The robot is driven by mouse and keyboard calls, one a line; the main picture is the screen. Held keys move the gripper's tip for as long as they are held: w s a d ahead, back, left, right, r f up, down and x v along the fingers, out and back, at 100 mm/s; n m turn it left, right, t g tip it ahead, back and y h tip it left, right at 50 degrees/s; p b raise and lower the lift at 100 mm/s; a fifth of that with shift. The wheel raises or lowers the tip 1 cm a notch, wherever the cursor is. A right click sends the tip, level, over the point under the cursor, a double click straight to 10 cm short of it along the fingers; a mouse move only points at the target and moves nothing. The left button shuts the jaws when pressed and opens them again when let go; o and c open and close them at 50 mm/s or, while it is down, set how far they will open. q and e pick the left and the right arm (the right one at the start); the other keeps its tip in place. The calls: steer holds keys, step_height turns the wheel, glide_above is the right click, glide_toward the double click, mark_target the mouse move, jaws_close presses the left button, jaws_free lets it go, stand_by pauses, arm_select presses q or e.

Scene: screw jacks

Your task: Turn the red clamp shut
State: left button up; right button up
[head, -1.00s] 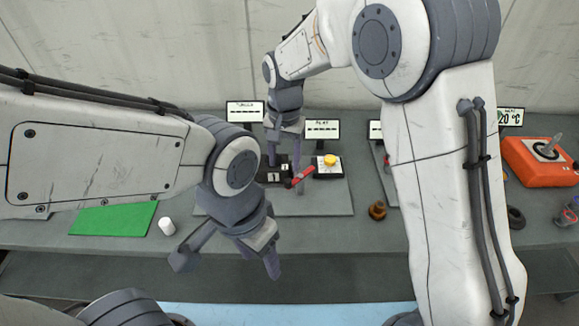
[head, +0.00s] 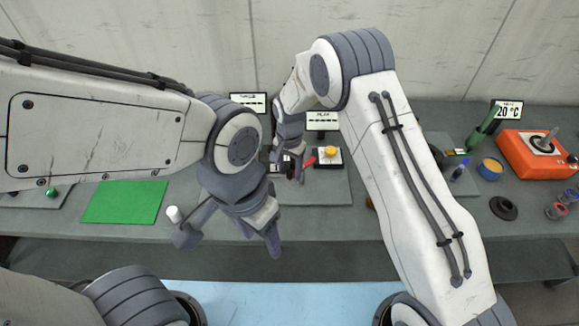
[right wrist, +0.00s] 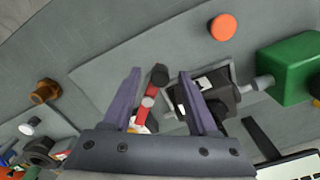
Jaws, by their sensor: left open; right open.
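The red clamp handle (head: 311,161) shows as a short red piece beside my right gripper (head: 287,165), which hides much of the clamp. In the right wrist view the red bar (right wrist: 148,103) with a dark knob at its end lies between the spread fingers of my right gripper (right wrist: 157,88). Those fingers are open, and I cannot tell whether they touch it. A black block (right wrist: 211,90) of the fixture sits by the right-hand finger. My left gripper (head: 230,240) is open and empty in front of the bench, low in the head view.
A yellow button (head: 330,152) on its box is close right of the clamp. A white cylinder (head: 174,214) stands near the left gripper, beside a green mat (head: 125,202).

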steer(key=shift+f, duration=0.15)
jaws_close()
